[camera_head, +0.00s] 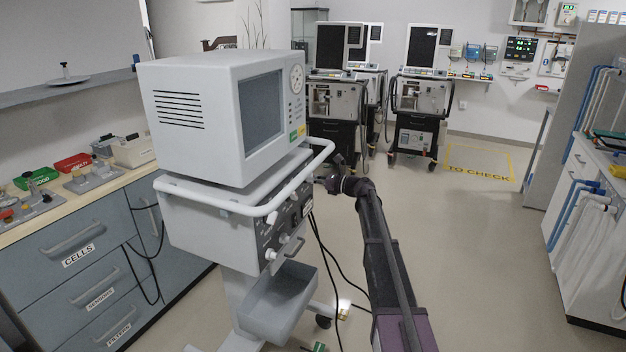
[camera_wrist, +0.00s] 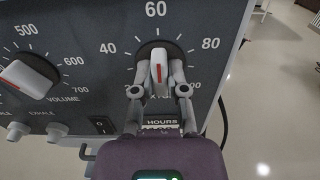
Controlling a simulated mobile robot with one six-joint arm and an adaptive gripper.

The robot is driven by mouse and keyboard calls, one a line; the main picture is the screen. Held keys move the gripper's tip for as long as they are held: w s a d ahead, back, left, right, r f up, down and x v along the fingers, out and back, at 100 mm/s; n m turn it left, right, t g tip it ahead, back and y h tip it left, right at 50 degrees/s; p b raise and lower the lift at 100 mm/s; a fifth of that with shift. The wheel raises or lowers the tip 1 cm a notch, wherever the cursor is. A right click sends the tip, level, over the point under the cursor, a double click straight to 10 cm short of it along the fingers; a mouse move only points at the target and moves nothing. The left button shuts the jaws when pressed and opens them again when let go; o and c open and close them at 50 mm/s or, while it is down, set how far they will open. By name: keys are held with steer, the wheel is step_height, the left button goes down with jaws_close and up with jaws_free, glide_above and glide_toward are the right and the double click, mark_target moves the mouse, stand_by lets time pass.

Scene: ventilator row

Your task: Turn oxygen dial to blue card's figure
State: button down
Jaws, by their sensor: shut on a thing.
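The oxygen dial's knob (camera_wrist: 159,68) is in the wrist view, on the dark panel of the near ventilator (camera_head: 230,225). Its scale reads 40 at the left, 60 at the top and 80 at the right; my fingers partly cover the lower figures. The knob's red mark points up, about at 60. My gripper (camera_wrist: 159,82) is shut on the knob, one finger on each side. In the head view my gripper (camera_head: 322,182) reaches the panel's right side, and the knob itself is hard to make out. I cannot make out a blue card in either view.
A volume knob (camera_wrist: 30,80) and a rocker switch (camera_wrist: 102,125) are left of the dial. A white rail (camera_head: 300,185) runs around the ventilator above the panel. A grey tray (camera_head: 285,295) juts out below. More ventilators (camera_head: 420,95) stand behind; the floor (camera_head: 460,250) at right is clear.

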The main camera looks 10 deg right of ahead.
steer(key=c, duration=0.7)
jaws_free()
steer(key=shift+o, duration=0.2)
steer(key=v, duration=1.2)
steer(key=shift+f, duration=0.1)
